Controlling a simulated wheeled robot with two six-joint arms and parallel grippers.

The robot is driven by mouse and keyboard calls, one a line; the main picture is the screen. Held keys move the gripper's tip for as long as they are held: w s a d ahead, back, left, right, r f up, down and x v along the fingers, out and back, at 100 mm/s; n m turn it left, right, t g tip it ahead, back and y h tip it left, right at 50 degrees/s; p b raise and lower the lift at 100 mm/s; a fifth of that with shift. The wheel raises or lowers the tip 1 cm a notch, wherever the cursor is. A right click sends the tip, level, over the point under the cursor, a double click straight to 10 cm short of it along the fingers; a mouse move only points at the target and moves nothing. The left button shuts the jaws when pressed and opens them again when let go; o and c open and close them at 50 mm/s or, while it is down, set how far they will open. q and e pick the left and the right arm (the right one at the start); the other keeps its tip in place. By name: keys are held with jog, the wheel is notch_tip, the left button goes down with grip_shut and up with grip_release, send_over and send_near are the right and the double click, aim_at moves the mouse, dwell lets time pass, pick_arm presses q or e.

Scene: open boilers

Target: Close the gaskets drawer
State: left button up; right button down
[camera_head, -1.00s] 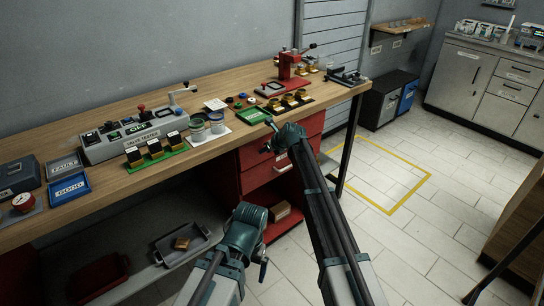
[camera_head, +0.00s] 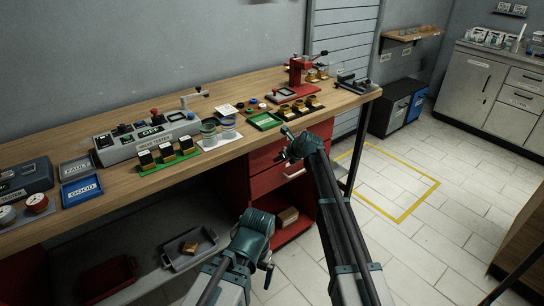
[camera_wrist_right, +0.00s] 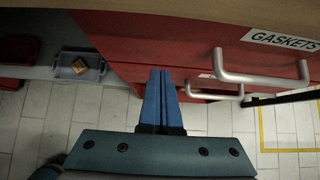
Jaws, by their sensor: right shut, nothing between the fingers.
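A red drawer cabinet (camera_head: 264,184) stands under the workbench. The gaskets drawer (camera_head: 264,156) is its top drawer, partly hidden by my right arm. In the right wrist view its label reads GASKETS (camera_wrist_right: 283,41), above a grey bar handle (camera_wrist_right: 262,77). I cannot tell how far it stands out. My right gripper (camera_head: 285,158) is near this drawer's front. In the right wrist view its blue fingers (camera_wrist_right: 160,72) are together and empty, left of the handle and apart from it. My left gripper (camera_head: 267,272) is low, in front of the cabinet; its jaw state is unclear.
A lower drawer handle (camera_head: 294,173) sits below the gaskets drawer. The wooden bench top (camera_head: 222,160) overhangs the cabinet and carries trays and a tester. A grey bin (camera_head: 190,249) is on the lower shelf. The floor right of the cabinet is clear, with a yellow outline (camera_head: 402,219).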

jog(key=p+v, duration=0.7)
jog(key=v, duration=0.3)
jog(key=shift+s, duration=0.35)
jog(key=shift+d, duration=0.2)
jog(key=s+a+f+n+g+h+p, duration=0.1)
jog(key=s+a+n+g+p, duration=0.1)
jog(key=s+n, duration=0.7)
jog(key=s+a+n+g+h+p, duration=0.1)
jog(key=s+a+n+g+p, duration=0.15)
jog(key=s+n, duration=0.7)
jog(key=s+d+n+g+h+p, duration=0.1)
jog(key=s+d+n+h, duration=0.1)
jog(key=s+n, duration=0.5)
jog(key=s+d+r+n+g+h+p, duration=0.1)
jog(key=s+n, duration=0.5)
jog(key=s, duration=0.8)
jog(key=shift+d+r+n+g+h, duration=0.15)
jog(key=shift+d+n+g+h, duration=0.25)
jog(key=shift+h, duration=0.6)
